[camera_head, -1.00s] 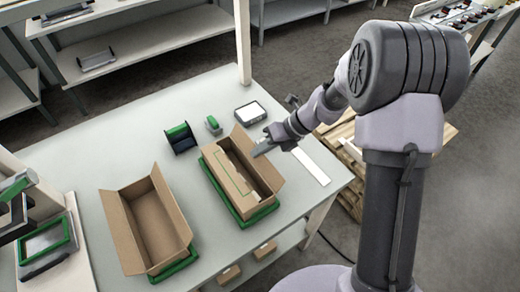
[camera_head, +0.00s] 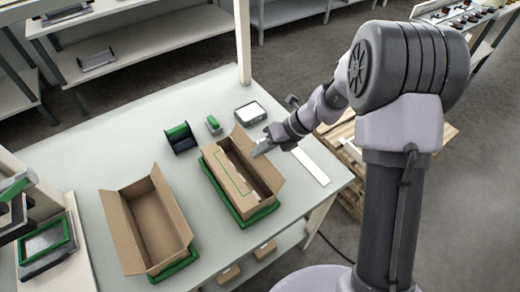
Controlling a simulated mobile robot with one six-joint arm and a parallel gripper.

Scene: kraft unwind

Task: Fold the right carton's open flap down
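The right carton (camera_head: 226,181) is a brown cardboard box in a green-edged holder (camera_head: 262,213) on the table. Its left flap lies folded inward over part of the opening. Its right flap (camera_head: 267,170) stands up and leans outward, and the dark interior shows between the flaps. My gripper (camera_head: 259,152) is at the far part of the right flap, over its upper edge. Whether it touches the flap, and whether its fingers are open or shut, is too small to tell.
The left carton (camera_head: 150,225) stands open and empty in another green holder. A green-and-black dispenser (camera_head: 181,138), a small green item (camera_head: 213,125) and a white-topped box (camera_head: 250,113) stand behind. A white strip (camera_head: 312,166) lies at right. Open table lies between the cartons.

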